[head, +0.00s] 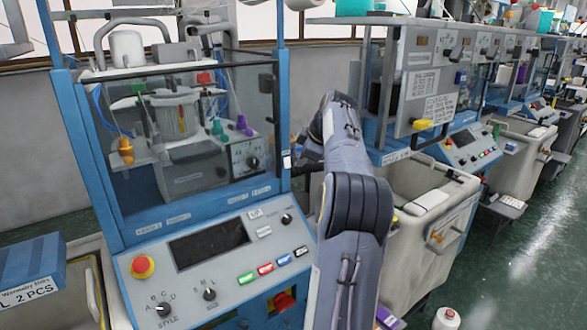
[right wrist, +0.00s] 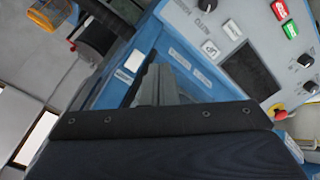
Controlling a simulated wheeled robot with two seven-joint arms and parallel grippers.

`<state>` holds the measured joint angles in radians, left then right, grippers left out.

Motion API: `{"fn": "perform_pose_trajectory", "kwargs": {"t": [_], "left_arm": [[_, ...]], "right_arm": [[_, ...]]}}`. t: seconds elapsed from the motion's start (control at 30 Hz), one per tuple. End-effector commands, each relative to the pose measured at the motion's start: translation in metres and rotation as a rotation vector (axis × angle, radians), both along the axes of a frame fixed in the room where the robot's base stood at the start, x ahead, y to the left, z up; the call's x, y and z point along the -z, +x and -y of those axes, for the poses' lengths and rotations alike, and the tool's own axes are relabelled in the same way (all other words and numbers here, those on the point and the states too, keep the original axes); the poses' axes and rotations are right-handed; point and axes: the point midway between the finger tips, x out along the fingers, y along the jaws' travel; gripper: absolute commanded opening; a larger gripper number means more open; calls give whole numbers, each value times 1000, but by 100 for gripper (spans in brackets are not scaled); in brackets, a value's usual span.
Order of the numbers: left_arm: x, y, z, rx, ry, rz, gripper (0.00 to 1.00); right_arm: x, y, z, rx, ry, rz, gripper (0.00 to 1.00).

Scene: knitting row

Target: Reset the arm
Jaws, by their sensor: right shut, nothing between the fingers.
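My right arm (head: 345,215) rises through the middle of the head view, in front of the gap between two knitting machines. My right gripper (head: 298,160) is small and partly hidden there, beside the right post of the near blue machine (head: 283,110). In the right wrist view my right gripper (right wrist: 157,84) is shut and empty, pointing towards the machine's blue frame (right wrist: 125,70). I cannot tell if it touches the frame. My left gripper is out of view.
The near machine's control panel (head: 215,262) has a dark display, knobs, coloured buttons and a red stop button (head: 143,266). A grey bin (head: 430,205) stands right of my arm. A white cone (head: 446,319) is on the green floor, which is open at right.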

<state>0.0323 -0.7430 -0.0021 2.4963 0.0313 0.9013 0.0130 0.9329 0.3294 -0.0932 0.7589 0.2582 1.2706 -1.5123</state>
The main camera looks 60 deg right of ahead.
Motion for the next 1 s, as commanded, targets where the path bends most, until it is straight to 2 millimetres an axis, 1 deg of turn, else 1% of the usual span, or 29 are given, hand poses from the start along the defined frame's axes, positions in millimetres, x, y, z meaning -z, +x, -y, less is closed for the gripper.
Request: {"fn": "perform_pose_trajectory", "kwargs": {"t": [0.1, 0.37, 0.47, 0.57, 0.6, 0.67, 0.7, 0.73, 0.77, 0.8, 0.87, 0.9, 0.97, 1.0], "left_arm": [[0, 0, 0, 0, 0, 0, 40], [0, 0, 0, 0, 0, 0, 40], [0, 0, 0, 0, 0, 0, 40], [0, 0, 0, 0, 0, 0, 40], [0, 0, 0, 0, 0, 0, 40], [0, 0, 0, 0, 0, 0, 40], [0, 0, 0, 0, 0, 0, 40], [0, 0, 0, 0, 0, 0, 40], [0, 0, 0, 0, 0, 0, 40], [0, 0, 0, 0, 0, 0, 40], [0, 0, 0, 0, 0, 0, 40], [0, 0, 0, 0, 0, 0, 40], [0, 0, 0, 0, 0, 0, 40], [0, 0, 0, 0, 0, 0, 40]], "right_arm": [[-5, -4, 2, 0, 0, 0, 0], [-7, -5, 0, 0, 3, 0, 0], [-9, 0, -15, 8, 31, 11, 0], [-14, 11, -57, 33, 110, 37, 0], [-15, 15, -81, 48, 156, 48, 0], [-15, 18, -124, 74, 234, 60, 0], [-14, 18, -155, 90, 287, 66, 0], [-12, 17, -178, 102, 327, 67, 0], [-8, 14, -200, 116, 365, 66, 0], [-3, 8, -230, 134, 416, 63, 0], [7, -3, -274, 159, 485, 51, 0], [15, -13, -302, 176, 529, 43, 0], [29, -30, -342, 200, 588, 24, 0], [41, -43, -367, 214, 625, 9, 0]]}}
